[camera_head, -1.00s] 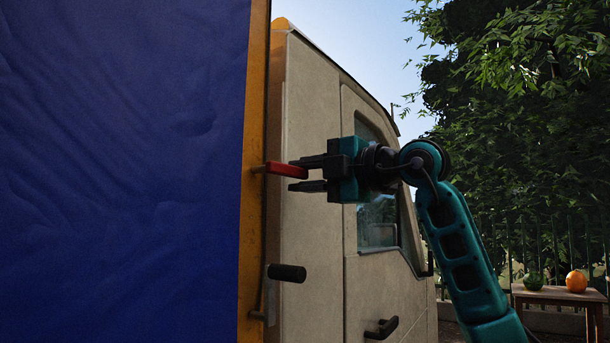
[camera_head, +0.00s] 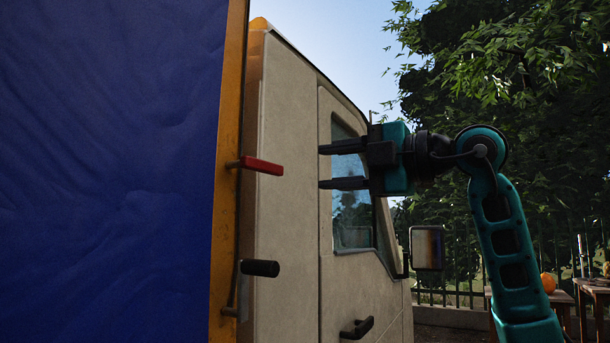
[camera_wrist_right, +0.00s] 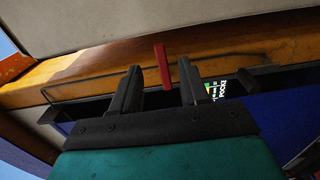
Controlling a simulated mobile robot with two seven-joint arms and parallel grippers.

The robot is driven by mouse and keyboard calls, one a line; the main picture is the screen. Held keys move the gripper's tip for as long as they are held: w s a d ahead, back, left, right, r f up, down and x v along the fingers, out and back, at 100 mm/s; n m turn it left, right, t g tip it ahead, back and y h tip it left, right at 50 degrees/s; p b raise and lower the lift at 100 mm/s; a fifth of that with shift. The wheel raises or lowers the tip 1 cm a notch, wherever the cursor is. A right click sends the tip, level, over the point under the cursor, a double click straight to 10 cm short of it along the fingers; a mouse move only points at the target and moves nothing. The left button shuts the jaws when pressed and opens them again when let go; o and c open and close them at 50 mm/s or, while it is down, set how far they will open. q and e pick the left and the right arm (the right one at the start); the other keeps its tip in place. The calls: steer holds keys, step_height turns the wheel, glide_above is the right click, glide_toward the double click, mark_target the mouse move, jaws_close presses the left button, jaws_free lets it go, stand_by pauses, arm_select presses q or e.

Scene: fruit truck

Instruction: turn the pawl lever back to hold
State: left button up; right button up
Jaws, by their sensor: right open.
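The red pawl lever (camera_head: 262,165) sticks out to the right from the orange post at the edge of the blue tarp, near level with its free end slightly lower. My right gripper (camera_head: 322,167) is open and empty. Its two fingers point left at the lever from the right, with a clear gap between fingertips and lever. In the right wrist view the red lever (camera_wrist_right: 162,66) shows between the open fingers (camera_wrist_right: 159,72), ahead of them. My left gripper is not in view.
A black-gripped crank handle (camera_head: 260,268) sits on the post below the lever. The pale truck cab (camera_head: 290,220) stands behind, with a door handle (camera_head: 358,328) and side mirror (camera_head: 427,247). An orange fruit (camera_head: 548,282) is on a table at right.

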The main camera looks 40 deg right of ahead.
steer(key=v, duration=0.2)
steer(key=shift+s+d, duration=0.1)
steer(key=shift+s, duration=0.2)
stand_by(0.3)
